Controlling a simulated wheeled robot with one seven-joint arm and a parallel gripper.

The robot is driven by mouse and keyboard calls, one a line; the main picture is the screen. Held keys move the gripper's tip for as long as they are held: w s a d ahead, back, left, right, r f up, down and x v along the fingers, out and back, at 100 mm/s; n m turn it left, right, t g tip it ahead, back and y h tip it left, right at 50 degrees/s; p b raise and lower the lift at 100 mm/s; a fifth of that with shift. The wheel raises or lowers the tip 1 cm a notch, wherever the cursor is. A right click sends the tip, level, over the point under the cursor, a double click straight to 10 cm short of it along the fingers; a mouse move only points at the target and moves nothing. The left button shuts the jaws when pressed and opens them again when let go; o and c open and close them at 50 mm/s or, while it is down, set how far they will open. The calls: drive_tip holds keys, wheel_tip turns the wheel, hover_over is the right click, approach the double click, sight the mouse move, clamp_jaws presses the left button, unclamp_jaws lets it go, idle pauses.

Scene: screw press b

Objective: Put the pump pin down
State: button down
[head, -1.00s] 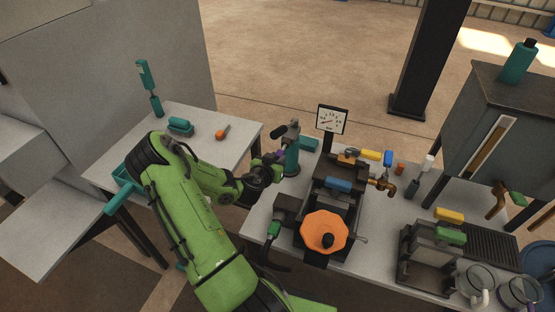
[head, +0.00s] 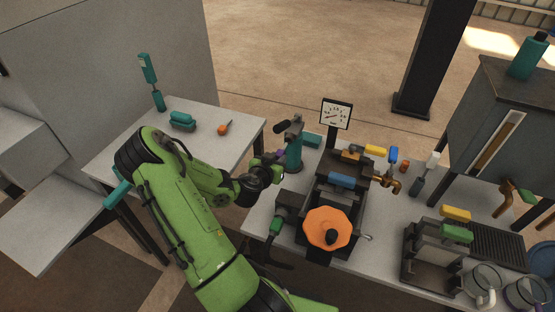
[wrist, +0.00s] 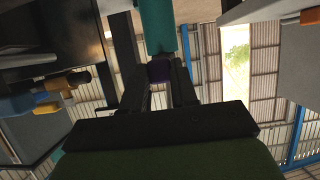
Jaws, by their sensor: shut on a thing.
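In the head view my gripper (head: 278,161) is at the left side of an upright teal cylinder with a dark top, the pump (head: 294,152). The teal body (wrist: 158,28) is just beyond the fingertips in the wrist view. I cannot tell whether the pin touches the pump.
The press (head: 335,195) with its orange handwheel (head: 327,228) stands right of my gripper. A dial gauge (head: 336,113) rises behind. The left table (head: 220,152) holds a teal brush-like block (head: 182,121) and an orange-handled tool (head: 223,129), with bare surface around them.

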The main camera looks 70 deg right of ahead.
drive_tip(key=shift+w+a+f+b, duration=0.1)
drive_tip(key=shift+a+b, duration=0.4)
drive_tip(key=shift+a, duration=0.3)
drive_tip(key=shift+a, duration=0.1)
